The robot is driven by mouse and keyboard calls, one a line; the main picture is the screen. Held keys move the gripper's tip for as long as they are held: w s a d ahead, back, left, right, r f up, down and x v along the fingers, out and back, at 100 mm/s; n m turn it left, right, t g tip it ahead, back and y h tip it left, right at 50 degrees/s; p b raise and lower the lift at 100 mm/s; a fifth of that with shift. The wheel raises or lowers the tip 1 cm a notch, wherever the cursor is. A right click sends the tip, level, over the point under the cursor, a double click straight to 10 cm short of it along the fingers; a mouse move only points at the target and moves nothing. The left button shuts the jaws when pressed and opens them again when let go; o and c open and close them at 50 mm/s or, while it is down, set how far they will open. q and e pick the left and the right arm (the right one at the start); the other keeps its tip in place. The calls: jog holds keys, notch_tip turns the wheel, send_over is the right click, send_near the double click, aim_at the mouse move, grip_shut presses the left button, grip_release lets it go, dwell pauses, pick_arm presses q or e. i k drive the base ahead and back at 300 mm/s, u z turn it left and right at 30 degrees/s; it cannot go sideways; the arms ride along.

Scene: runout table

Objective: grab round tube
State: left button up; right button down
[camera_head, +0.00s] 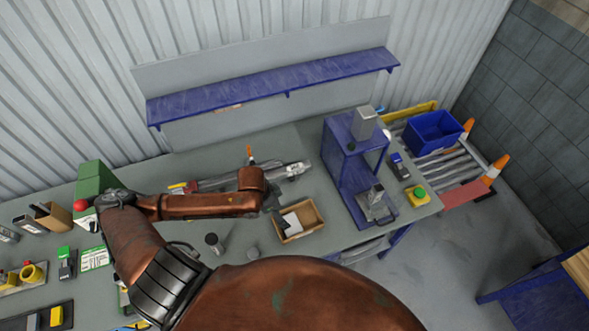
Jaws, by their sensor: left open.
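My left arm reaches across the grey table to the right. My left gripper (273,203) is small and dark at the end of the arm, pointing down just left of an open cardboard box (317,219). It is open, and I see nothing between its fingers. A long grey tube-like piece (292,170) lies along the back of the table, partly hidden behind my forearm. A short dark cylinder (213,242) stands upright left of the gripper, apart from it. I cannot tell which of these is the round tube. My right gripper is not in view.
A blue press-like stand (347,172) rises right of the box, with a yellow box with a green button (417,194) beside it. A blue shelf (270,86) hangs on the back wall. A blue bin (434,131) sits on rollers at the right.

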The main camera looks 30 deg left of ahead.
aim_at(218, 249)
jog(key=k, duration=2)
